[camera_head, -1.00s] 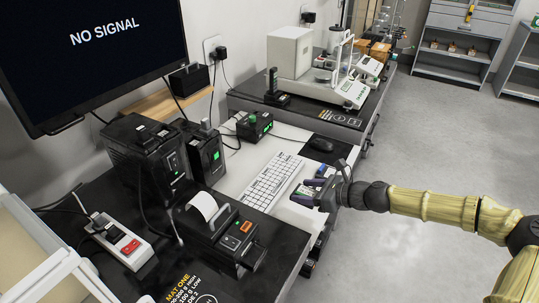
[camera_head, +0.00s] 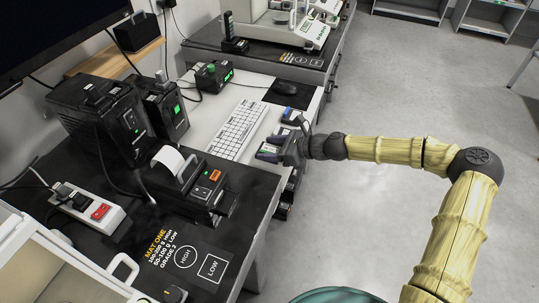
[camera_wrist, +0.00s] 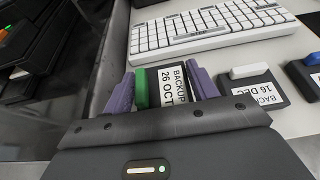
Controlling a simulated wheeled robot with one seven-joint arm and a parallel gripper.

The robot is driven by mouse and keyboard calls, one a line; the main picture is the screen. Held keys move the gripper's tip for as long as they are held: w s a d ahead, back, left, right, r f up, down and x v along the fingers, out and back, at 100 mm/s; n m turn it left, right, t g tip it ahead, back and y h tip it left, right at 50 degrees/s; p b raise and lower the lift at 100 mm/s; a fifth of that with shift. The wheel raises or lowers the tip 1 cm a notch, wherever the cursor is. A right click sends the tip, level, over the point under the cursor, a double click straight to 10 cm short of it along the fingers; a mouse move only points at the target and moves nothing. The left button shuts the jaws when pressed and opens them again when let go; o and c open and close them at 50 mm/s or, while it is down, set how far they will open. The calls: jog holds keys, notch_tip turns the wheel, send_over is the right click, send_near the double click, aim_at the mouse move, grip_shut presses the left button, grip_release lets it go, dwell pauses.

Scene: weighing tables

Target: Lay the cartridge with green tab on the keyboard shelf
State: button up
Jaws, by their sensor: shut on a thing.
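My gripper (camera_wrist: 163,90) is shut on the cartridge with green tab (camera_wrist: 172,86), which has a white label reading BACKUP 26 OCT. The purple fingers stand on either side of it, with the green tab at its left side. In the head view my gripper (camera_head: 270,151) is at the right edge of the white keyboard shelf (camera_head: 213,84), beside the near end of the keyboard (camera_head: 239,130). The held cartridge is mostly hidden there. I cannot tell whether it touches the shelf.
A cartridge with a white tab (camera_wrist: 252,90), labelled 16 DEC, and one with a blue tab (camera_wrist: 304,72) lie right of my gripper in the wrist view. A label printer (camera_head: 185,180) stands on the black table. A mouse (camera_head: 285,88) lies beyond the keyboard.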

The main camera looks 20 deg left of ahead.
jog(key=shift+a+f, duration=0.1)
jog(key=shift+f+b, duration=0.3)
jog(key=shift+f, duration=1.45)
jog(key=shift+f, duration=0.15)
jog(key=o, duration=1)
jog(key=shift+r, duration=0.2)
jog(key=w+p+v, duration=0.1)
jog(key=v, duration=1.1)
jog(key=shift+s, duration=0.45)
